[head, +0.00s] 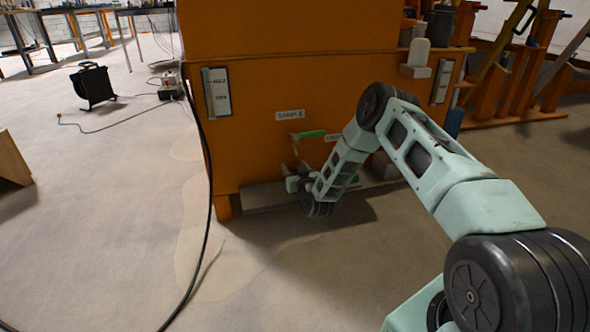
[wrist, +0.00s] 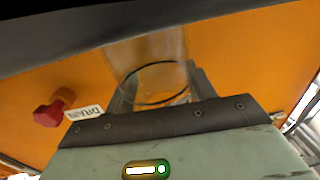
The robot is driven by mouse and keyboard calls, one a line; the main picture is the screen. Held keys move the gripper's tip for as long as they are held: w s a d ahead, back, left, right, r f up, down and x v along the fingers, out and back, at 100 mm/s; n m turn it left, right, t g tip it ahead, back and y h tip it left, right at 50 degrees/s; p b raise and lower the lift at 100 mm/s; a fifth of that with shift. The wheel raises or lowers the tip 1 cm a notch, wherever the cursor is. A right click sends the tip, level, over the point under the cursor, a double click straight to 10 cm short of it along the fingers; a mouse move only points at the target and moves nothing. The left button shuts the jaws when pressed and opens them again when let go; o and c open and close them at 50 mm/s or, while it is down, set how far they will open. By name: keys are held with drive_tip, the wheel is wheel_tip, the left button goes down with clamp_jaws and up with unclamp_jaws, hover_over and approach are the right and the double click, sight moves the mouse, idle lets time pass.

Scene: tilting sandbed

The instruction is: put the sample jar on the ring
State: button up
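My gripper (head: 295,184) is low in front of the orange cabinet's front, below the green-handled valve (head: 311,135) and the SAMPLE label (head: 290,115). In the wrist view, a clear round glass with a dark rim, which looks like the sample jar (wrist: 158,84), sits between the two grey fingers of my gripper (wrist: 160,92). The fingers appear to touch it on both sides. Its lower part is hidden behind my gripper's body. In the head view the jar is too small and covered to tell. I cannot make out the ring apart from the jar and gripper.
The orange cabinet (head: 250,82) stands close behind my gripper. A red knob (wrist: 48,112) and a DRAIN label (wrist: 84,112) show in the wrist view. A white container (head: 418,52) sits on a small shelf. A black cable (head: 209,215) runs down the left; floor there is mostly clear.

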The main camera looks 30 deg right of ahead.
drive_tip(key=o, duration=0.4)
